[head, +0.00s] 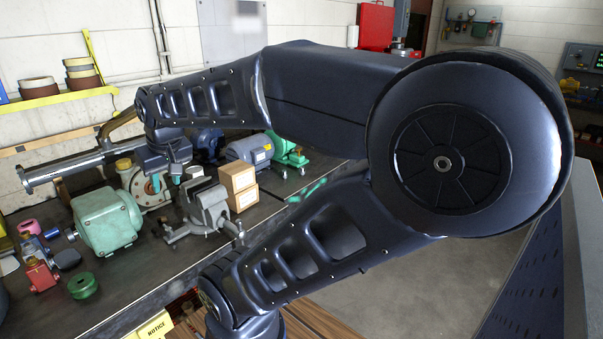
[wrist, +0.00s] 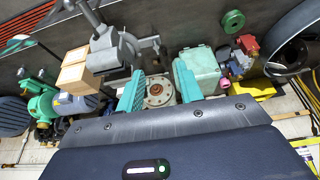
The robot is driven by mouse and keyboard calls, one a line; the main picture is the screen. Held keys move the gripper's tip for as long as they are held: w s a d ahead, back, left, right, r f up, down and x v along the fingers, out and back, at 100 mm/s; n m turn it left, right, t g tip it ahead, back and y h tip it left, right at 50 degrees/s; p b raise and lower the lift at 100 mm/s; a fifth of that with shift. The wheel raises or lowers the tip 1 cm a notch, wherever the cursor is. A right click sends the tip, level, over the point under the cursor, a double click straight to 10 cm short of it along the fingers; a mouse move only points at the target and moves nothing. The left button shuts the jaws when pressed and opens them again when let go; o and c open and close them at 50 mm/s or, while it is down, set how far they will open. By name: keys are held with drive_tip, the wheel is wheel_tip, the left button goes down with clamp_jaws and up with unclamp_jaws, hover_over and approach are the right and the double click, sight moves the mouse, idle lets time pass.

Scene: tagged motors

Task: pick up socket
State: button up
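I cannot make out with certainty which item is the socket. My gripper (head: 166,178) is over the workbench, between the green motor and the vise. In the wrist view its two teal fingers (wrist: 159,72) are wide apart with nothing held between them. A round pale flange with a rust-brown centre (wrist: 158,91) shows beyond and between the fingers. It also shows in the head view (head: 151,187), partly hidden by my gripper. Small parts lie at the left of the bench, including a green ring (head: 82,286), a red part (head: 41,276) and a pink ring (head: 28,227).
A green motor (head: 107,222) stands left of my gripper and a grey vise (head: 211,203) to its right. Wooden blocks (head: 239,186) and a blue motor (head: 247,150) are further right. A long metal tube (head: 75,166) is at the back left. Bare bench (head: 140,275) shows in front.

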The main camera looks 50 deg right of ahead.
drive_tip(key=shift+o, duration=0.4)
drive_tip(key=shift+o, duration=1.3)
